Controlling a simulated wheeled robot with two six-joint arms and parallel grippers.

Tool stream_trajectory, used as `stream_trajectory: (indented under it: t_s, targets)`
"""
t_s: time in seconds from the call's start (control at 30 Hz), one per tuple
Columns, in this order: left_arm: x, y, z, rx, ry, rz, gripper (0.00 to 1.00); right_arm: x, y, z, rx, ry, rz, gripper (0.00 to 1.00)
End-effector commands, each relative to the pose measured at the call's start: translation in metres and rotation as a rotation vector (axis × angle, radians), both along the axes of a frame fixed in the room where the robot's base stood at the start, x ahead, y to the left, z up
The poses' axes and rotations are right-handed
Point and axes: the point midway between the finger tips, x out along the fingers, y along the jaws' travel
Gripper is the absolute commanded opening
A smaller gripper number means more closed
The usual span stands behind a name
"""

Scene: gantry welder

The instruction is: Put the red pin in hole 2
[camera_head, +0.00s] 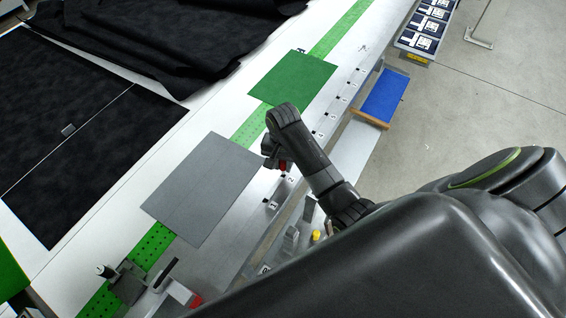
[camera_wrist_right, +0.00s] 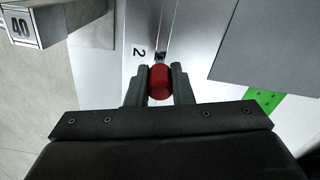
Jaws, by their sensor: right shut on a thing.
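The red pin (camera_wrist_right: 159,82) is held between the two fingers of my right gripper (camera_wrist_right: 160,88) in the right wrist view. The pin also shows in the head view (camera_head: 283,167), partly hidden by the gripper (camera_head: 276,160). The label 2 (camera_wrist_right: 139,52) is on the pale rail just beyond the pin, to its left in the wrist view, and beside the pin in the head view (camera_head: 291,179). A small dark fitting (camera_wrist_right: 161,57) shows right beyond the pin. Hole 2 itself is not clearly visible, and I cannot tell whether the pin touches it. My left gripper is not in view.
A grey sheet (camera_head: 205,188) and a green sheet (camera_head: 293,78) lie on the table along a green perforated strip (camera_head: 249,128). A blue tray (camera_head: 383,96) is beyond the table edge. A clamp-like device (camera_head: 127,281) stands at the lower left. Black cloth (camera_head: 75,125) covers the left side.

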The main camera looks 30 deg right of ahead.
Motion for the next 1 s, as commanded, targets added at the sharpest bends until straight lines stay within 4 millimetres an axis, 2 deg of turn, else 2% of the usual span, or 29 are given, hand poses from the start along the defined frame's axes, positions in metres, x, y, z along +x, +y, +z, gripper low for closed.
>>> stream_trajectory:
  t_s: [0.47, 1.0]
  targets:
    - [-0.001, 0.0, 0.0, 0.0, 0.001, 0.0, 0.36, 0.0, 0.0, -0.001, 0.0, 0.0, 0.0, 0.0]
    - [0.0, 0.0, -0.004, 0.0, 0.0, 0.0, 0.36, 0.0, 0.0, -0.014, 0.0, 0.0, 0.0, 0.0]
